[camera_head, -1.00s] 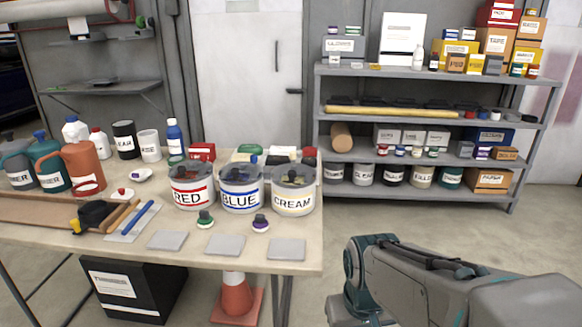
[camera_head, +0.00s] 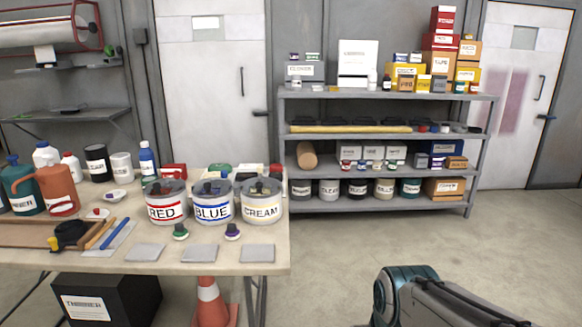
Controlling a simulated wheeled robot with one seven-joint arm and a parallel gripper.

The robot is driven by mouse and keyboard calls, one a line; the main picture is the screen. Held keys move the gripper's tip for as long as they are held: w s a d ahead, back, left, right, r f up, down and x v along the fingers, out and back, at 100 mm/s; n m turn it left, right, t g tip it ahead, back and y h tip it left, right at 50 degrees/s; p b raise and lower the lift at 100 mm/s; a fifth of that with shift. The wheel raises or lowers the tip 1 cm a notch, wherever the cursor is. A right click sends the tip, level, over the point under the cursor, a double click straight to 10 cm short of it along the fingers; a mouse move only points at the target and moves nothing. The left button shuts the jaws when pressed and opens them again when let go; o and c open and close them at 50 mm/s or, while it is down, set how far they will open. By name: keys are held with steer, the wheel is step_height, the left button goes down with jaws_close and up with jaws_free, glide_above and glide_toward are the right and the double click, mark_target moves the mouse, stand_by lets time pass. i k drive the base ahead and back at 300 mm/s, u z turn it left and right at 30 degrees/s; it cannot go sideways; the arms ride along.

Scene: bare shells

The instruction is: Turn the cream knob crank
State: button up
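The can labelled CREAM (camera_head: 262,211) stands upright near the right end of the work table, right of the BLUE can (camera_head: 212,212) and the RED can (camera_head: 166,212). All three have a see-through lid with a dark knob or crank on top; details of the cream knob (camera_head: 262,188) are too small to make out. My arm shows at the bottom right, over the floor, well apart from the cans and the table. My gripper is outside the picture.
The work table (camera_head: 205,268) has three grey square pads in front of the cans, with green and purple knobs behind them. Bottles and jugs stand at left. A black box (camera_head: 105,300) and an orange cone (camera_head: 212,305) are underneath. A grey shelf (camera_head: 380,212) stands behind; the floor at right is clear.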

mark_target(259, 169)
steer(key=z, duration=1.45)
steer(key=i, duration=1.35)
steer(key=u, duration=2.65)
